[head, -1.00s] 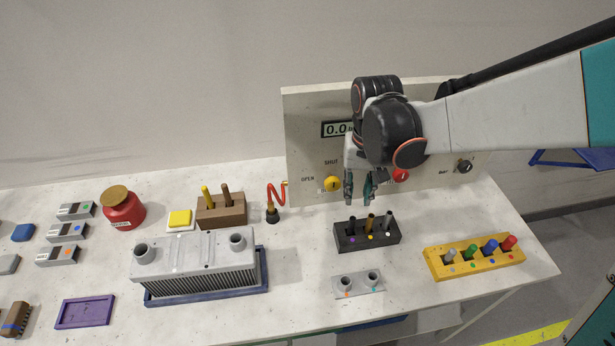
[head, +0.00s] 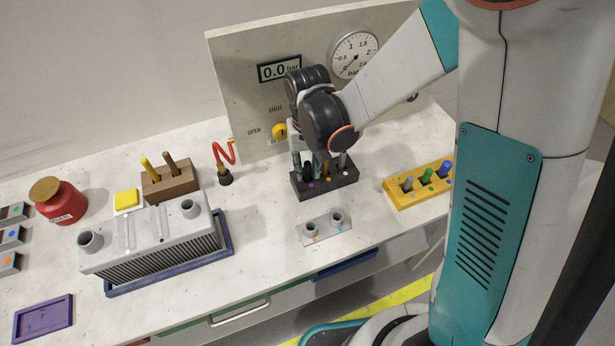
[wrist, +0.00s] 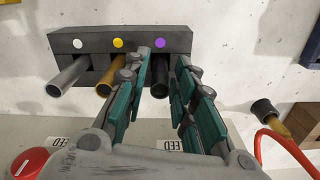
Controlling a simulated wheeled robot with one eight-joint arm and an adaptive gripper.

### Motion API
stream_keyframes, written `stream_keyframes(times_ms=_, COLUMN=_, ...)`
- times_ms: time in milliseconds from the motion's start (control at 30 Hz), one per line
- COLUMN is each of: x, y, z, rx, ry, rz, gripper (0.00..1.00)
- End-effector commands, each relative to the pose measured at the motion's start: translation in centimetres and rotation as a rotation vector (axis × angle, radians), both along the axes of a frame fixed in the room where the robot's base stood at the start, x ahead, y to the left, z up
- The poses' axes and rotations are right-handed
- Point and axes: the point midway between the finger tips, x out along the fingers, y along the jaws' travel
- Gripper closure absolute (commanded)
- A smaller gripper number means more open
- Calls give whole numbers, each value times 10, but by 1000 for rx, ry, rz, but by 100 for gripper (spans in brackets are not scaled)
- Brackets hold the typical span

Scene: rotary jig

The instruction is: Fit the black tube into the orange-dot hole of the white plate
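The black tube (wrist: 160,80) stands in the black block (wrist: 70,42) by the purple dot, beside a brown-gold tube (wrist: 106,78) and a grey tube (wrist: 68,76). My gripper (wrist: 163,68) is open, its green-padded fingers on either side of the black tube with gaps showing. In the head view my gripper (head: 304,160) is low over the left end of the block (head: 330,185); it partly hides the tubes. The white plate (head: 325,229) lies in front of the block, with two raised round holes, the left by an orange dot (head: 314,240), the right by a cyan one.
A yellow block (head: 402,200) with coloured pegs stands right of the black block. A finned grey housing (head: 160,240) sits in a blue tray at left. A gauge panel (head: 235,80) rises behind.

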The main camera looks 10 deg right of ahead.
Motion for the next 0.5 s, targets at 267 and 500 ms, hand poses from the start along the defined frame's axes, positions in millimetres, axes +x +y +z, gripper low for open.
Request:
stream_keyframes(times_ms=267, x=0, y=0, z=-12, rx=0, ry=0, rz=0, gripper=75)
stream_keyframes(times_ms=500, x=0, y=0, z=-12, rx=0, ry=0, rz=0, gripper=100)
